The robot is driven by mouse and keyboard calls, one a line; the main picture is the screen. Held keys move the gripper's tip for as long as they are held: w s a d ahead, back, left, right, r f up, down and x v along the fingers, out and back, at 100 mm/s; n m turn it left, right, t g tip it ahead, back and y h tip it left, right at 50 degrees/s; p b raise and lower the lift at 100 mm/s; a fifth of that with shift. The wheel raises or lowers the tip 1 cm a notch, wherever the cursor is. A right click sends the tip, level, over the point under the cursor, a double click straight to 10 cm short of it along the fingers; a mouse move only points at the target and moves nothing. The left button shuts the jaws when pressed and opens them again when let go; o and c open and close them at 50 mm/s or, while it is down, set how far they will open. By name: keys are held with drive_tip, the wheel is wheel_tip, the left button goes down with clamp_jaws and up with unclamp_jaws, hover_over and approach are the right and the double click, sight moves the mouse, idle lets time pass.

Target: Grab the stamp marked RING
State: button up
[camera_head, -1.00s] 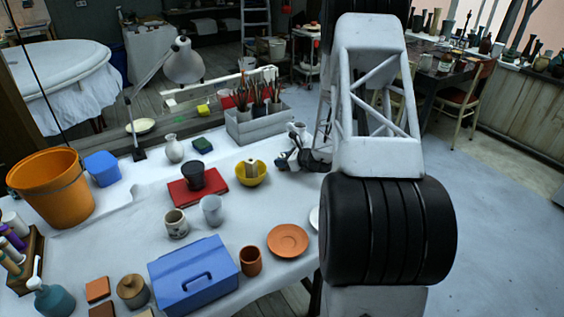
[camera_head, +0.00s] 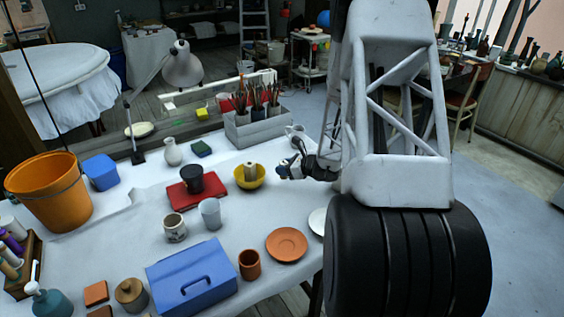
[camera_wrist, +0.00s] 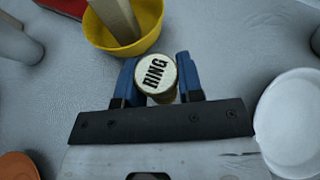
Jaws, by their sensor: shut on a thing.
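In the wrist view, the stamp marked RING (camera_wrist: 156,75) shows its round cream top with black letters, between the two blue fingers of my gripper (camera_wrist: 157,78). The fingers are shut on its sides. Its lower part is mostly hidden under its top. In the head view, my gripper (camera_head: 284,171) is near the right edge of the white table, just right of the yellow bowl; the stamp cannot be made out there.
The yellow bowl (camera_head: 250,182) with a pale block in it is close to the gripper; it also shows in the wrist view (camera_wrist: 105,40). A white dish (camera_wrist: 292,125) lies to the right. A terracotta saucer (camera_head: 286,244), red book (camera_head: 178,195) and grey brush box (camera_head: 255,128) are nearby.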

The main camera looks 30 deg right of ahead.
drive_tip(key=shift+s+a+r, duration=0.15)
drive_tip(key=shift+s+a, duration=0.35)
drive_tip(key=shift+s, duration=0.7)
drive_tip(key=shift+s+a+r, duration=0.1)
drive_tip(key=shift+s+a, duration=0.45)
drive_tip(key=shift+s, duration=0.7)
drive_tip(key=shift+s+a+r, duration=0.15)
drive_tip(key=shift+s+a, duration=0.35)
drive_tip(key=shift+s, duration=0.7)
